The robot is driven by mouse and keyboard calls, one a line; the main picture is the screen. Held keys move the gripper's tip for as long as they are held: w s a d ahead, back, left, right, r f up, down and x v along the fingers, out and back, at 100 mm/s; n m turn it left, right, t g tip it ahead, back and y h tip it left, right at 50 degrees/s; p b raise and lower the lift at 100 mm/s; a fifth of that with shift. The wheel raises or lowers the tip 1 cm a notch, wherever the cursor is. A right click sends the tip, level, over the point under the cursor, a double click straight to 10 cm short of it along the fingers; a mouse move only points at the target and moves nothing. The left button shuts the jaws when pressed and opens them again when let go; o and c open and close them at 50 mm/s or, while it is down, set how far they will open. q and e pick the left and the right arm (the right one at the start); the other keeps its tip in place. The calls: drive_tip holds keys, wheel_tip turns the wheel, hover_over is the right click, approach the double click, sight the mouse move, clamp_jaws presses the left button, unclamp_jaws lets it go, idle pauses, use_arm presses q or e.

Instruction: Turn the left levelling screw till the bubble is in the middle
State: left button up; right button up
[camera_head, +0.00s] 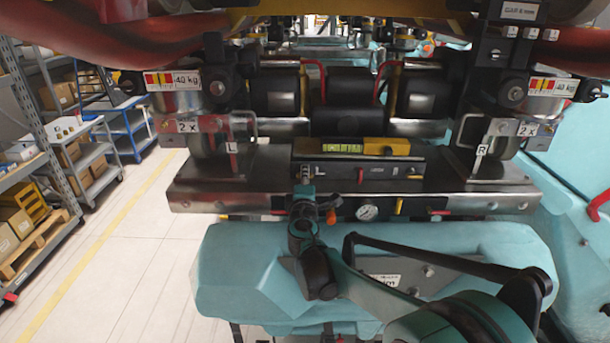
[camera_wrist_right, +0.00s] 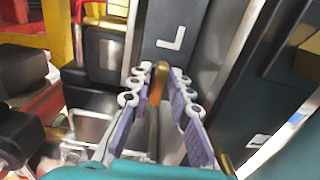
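A yellow spirit level (camera_head: 385,147) with a bright green vial (camera_head: 340,148) lies on the steel beam; the bubble is too small to make out. My right gripper (camera_head: 305,180) reaches up to the left end of the dark block under the level, at the left levelling screw. In the right wrist view, a brass-topped screw (camera_wrist_right: 161,70) with an orange part stands between the two fingers of my right gripper (camera_wrist_right: 160,75), below a white L mark (camera_wrist_right: 172,38). The fingertips are close on both sides, with narrow gaps showing. My left gripper is not in view.
A round gauge (camera_head: 367,212) and a red pin (camera_head: 360,175) are right of the gripper. The steel beam (camera_head: 205,192) runs across, with rollers above and a teal housing (camera_head: 235,265) below. Shelving stands far left beside clear floor.

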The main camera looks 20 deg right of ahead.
drive_tip(key=shift+s+r, duration=0.1)
clamp_jaws()
drive_tip(key=shift+m, duration=0.4)
drive_tip(key=m+b, duration=0.2)
drive_tip(key=m, duration=0.2)
drive_tip(key=shift+m, duration=0.3)
drive_tip(key=m+b, duration=0.1)
drive_tip(key=m, duration=0.5)
drive_tip(key=m+b, duration=0.1)
drive_tip(key=m, duration=0.5)
drive_tip(key=shift+m, duration=0.4)
drive_tip(key=m+b, duration=0.1)
drive_tip(key=m, duration=0.4)
drive_tip(key=shift+m, duration=0.4)
